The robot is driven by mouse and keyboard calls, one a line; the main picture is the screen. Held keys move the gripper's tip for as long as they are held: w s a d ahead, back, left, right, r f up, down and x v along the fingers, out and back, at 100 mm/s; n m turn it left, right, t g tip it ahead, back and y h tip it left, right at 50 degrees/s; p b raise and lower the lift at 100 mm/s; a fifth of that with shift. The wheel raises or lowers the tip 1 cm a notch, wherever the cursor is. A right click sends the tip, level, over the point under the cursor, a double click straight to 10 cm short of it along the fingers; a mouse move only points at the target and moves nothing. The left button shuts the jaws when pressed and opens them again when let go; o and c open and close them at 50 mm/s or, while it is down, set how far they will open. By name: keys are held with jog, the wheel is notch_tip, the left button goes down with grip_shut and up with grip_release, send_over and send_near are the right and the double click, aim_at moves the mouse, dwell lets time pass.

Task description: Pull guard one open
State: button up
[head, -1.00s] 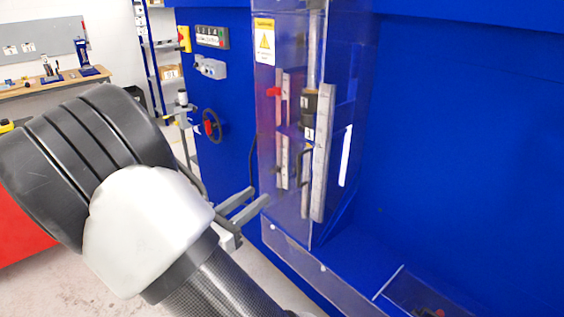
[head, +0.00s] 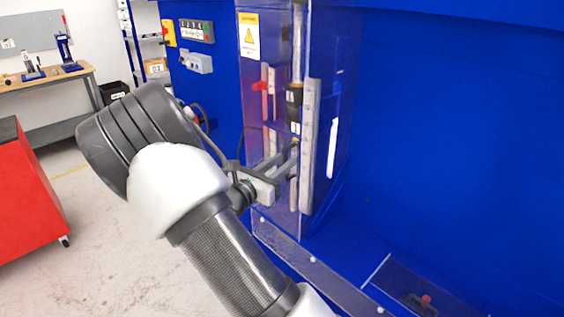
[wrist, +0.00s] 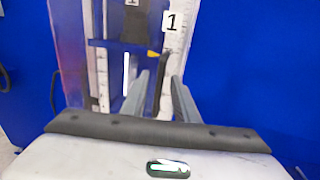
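Guard one appears to be the clear panel (head: 277,55) around the narrow column on the blue machine, with a yellow warning sign on it; it looks shut. In the wrist view, a white label "1" (wrist: 172,22) is on the pale upright strip, and a dark upright handle (wrist: 165,78) stands below it. My gripper (head: 295,158) is at the guard's front, beside the lower part of the pale strip. In the wrist view, my gripper (wrist: 160,82) is open, its two grey fingers apart with the dark handle between them. I cannot tell whether either finger touches it.
A red toggle (head: 260,86) shows behind the clear panel. A control box (head: 195,31) is on the machine's left face. A clear low cover (head: 415,290) is at lower right. A red cabinet (head: 30,200) and a workbench (head: 50,85) stand left, with open floor between.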

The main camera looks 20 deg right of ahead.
jog(key=shift+w+d, duration=0.1)
jog(key=shift+d, duration=0.05)
jog(key=shift+c, duration=0.2)
grip_shut()
